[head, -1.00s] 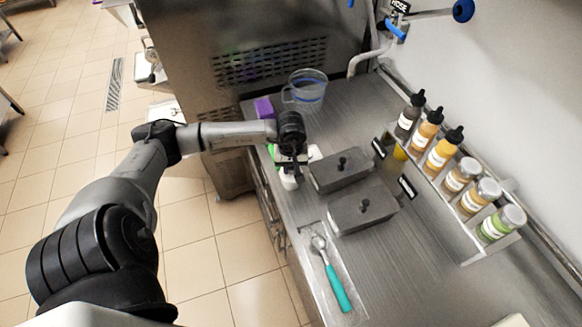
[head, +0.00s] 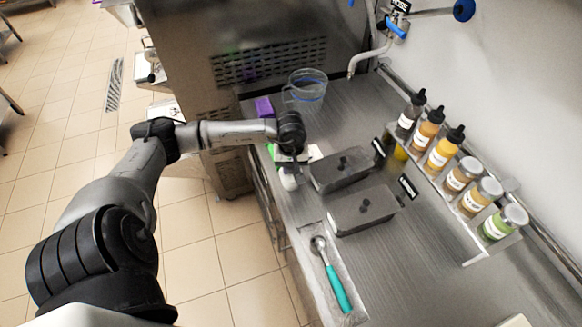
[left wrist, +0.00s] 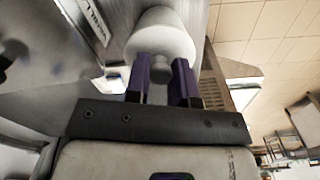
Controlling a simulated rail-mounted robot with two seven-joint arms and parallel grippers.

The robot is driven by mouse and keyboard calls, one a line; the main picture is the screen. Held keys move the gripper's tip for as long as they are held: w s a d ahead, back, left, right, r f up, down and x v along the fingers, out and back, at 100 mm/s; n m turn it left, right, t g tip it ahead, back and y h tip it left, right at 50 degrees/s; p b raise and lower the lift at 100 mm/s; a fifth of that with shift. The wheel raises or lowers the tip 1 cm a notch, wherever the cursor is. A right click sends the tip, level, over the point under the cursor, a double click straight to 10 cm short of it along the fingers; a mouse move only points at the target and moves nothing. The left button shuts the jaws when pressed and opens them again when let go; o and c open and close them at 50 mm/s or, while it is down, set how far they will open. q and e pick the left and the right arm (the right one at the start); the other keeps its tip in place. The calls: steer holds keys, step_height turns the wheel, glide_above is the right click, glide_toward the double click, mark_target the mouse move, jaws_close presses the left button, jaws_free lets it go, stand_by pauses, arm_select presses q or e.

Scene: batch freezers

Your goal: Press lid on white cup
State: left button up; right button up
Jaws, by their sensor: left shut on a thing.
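My left gripper (head: 291,161) is over the white cup (head: 289,182) near the front edge of the steel counter. In the left wrist view its two purple fingers (left wrist: 162,78) are shut on the knob of the white lid (left wrist: 160,45). The gripper hides much of the cup in the head view, and the lid fills the cup's place in the wrist view. I cannot tell whether the lid is fully seated on the rim. My right gripper is not in view.
Two grey lidded containers (head: 362,207) stand right of the cup. A clear jug (head: 307,84) and a purple block (head: 264,107) are behind it. A teal-handled scoop (head: 337,288) lies in front. A rack of bottles and jars (head: 468,172) lines the right side.

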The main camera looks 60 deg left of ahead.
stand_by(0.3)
arm_select(q)
steer(key=o, duration=1)
steer(key=shift+o, duration=0.3)
steer(key=o, duration=0.4)
steer(key=shift+r, duration=0.15)
steer(key=shift+r+p, duration=0.35)
steer(key=shift+r, duration=0.25)
steer(key=shift+r+p, duration=1.25)
steer(key=shift+r, duration=1.5)
steer(key=shift+c, duration=0.5)
